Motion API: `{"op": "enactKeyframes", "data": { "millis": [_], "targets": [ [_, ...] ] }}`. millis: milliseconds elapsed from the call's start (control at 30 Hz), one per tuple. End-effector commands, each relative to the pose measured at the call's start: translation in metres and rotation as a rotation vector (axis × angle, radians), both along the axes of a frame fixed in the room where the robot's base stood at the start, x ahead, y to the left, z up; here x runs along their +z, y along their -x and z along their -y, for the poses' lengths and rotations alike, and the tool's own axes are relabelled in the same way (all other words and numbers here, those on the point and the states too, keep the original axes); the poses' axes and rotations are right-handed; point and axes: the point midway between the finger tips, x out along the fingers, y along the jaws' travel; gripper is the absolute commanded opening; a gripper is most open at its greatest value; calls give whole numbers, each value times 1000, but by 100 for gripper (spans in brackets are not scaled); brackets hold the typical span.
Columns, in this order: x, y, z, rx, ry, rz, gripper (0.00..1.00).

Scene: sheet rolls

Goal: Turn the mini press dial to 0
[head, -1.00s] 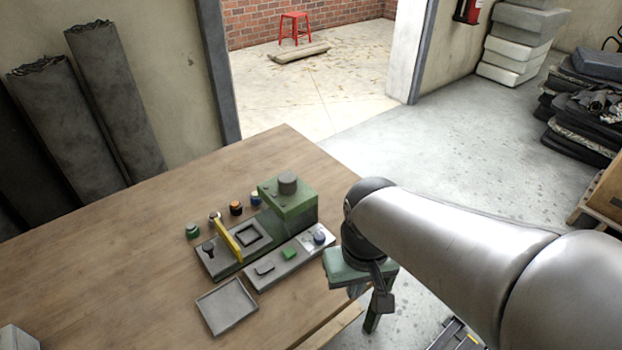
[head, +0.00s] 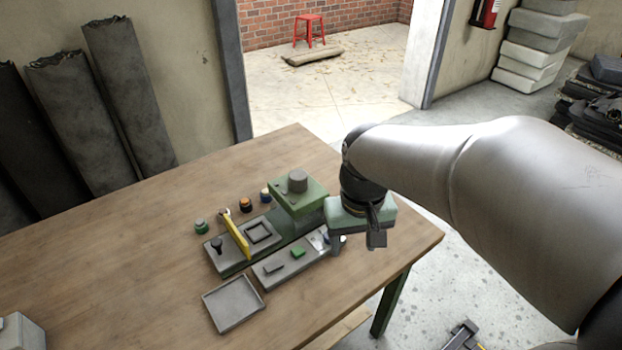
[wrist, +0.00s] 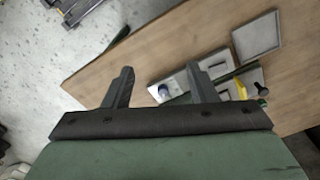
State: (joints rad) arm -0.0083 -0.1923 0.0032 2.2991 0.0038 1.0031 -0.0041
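The mini press (head: 298,200) is a green block with a grey cylinder on top, standing on the wooden table. The control strip (head: 270,270) in front of it has a grey switch (head: 274,267), a green button (head: 298,253) and a pale dial plate (head: 318,239). My gripper (head: 375,240) is open and empty, above the strip's right end. Its two spread fingers show in the wrist view (wrist: 160,69).
A yellow lever (head: 236,238) and a black knob (head: 217,244) stand on the press base. Several small coloured pots (head: 246,205) sit behind it. An empty grey tray (head: 233,303) lies in front.

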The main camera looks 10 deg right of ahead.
Motion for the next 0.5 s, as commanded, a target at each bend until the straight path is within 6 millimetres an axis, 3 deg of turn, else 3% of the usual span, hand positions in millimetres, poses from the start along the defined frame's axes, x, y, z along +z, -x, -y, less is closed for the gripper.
{"op": "enactKeyframes", "data": {
  "millis": [33, 100, 233, 333, 500],
  "targets": [
    [-11, -34, 0, -1, 1, -10, 52],
    [-14, -75, 1, -1, 1, -16, 52],
    [-23, -138, 1, -2, 2, -27, 52],
    [-30, -170, 2, -3, 2, -31, 52],
    [-36, -190, 2, -4, 3, -35, 52]
  ]
}}
